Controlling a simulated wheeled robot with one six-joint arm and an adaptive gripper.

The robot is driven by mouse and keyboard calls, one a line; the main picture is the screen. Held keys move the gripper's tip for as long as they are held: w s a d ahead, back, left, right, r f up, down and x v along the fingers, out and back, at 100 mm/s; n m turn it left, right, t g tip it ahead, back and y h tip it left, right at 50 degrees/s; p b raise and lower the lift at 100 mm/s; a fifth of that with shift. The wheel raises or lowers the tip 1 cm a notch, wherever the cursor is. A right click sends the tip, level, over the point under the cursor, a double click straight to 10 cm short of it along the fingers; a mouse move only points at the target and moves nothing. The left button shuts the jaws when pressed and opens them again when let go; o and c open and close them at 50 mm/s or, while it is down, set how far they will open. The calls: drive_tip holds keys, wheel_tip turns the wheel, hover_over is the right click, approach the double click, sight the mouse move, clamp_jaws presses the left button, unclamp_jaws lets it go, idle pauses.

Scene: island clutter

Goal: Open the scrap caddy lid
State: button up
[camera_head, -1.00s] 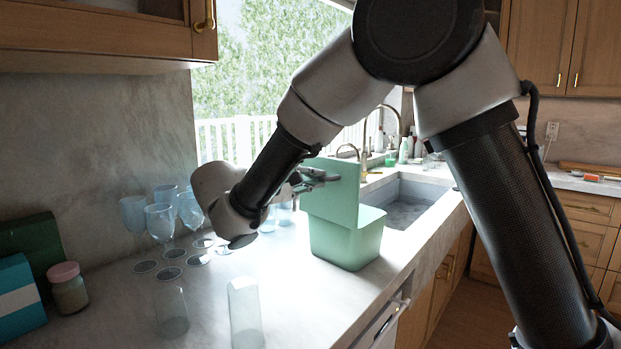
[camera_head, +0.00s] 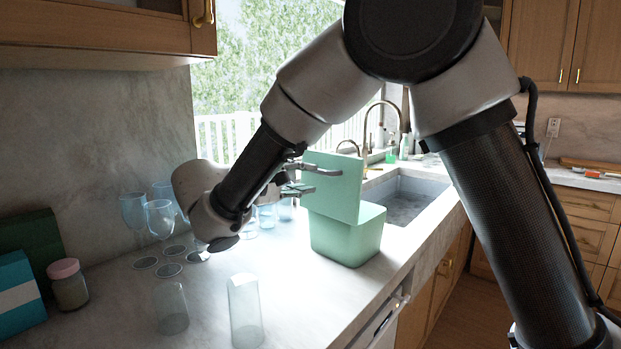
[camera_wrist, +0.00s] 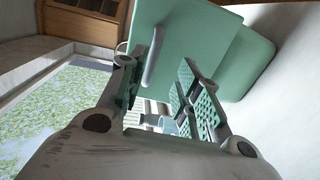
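The green scrap caddy (camera_head: 345,243) stands on the counter left of the sink. Its lid (camera_head: 345,194) is raised and stands nearly upright above the body. In the wrist view the flat lid (camera_wrist: 200,38) fills the upper middle, with a slim bar-like handle (camera_wrist: 154,56) on its face, and part of the caddy body (camera_wrist: 248,65) shows behind it. My gripper (camera_head: 318,180) is at the lid's left side, one finger crossing in front of the lid's face in the head view. In the wrist view my gripper (camera_wrist: 172,88) has its fingers apart, with nothing clearly held between them.
Several stemmed glasses (camera_head: 159,217) and dark-rimmed discs (camera_head: 170,270) are left of the gripper. Two clear tumblers (camera_head: 245,312) stand at the front. A pink-lidded jar (camera_head: 68,287) and boxes (camera_head: 18,290) are far left. The sink (camera_head: 408,198) is right of the caddy.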

drive_tip(key=v, duration=0.8)
drive_tip(key=shift+s+a, duration=0.1)
wheel_tip(320, 180, down, 9)
drive_tip(key=s+d+n+g+y, duration=0.2)
drive_tip(key=d+n+g, duration=0.1)
drive_tip(key=n, duration=0.1)
drive_tip(key=s+d+f+g+y, duration=0.3)
drive_tip(key=s+d+g, duration=0.2)
drive_tip(key=d, duration=0.6)
drive_tip(key=s+d+r+m+y, duration=0.1)
drive_tip(key=s+d+m, duration=0.3)
drive_tip(key=d, duration=0.4)
drive_tip(key=s+d+r+m+t+y, duration=0.1)
drive_tip(key=s+d+m+y, duration=0.3)
drive_tip(key=d, duration=0.4)
drive_tip(key=s+d+r+m+y, duration=0.2)
drive_tip(key=s+d+m, duration=0.2)
drive_tip(key=s+d, duration=0.2)
drive_tip(key=shift+s+d+r+t+y, duration=0.25)
drive_tip(key=shift+d+r+t+y, duration=0.1)
drive_tip(key=shift+d, duration=0.75)
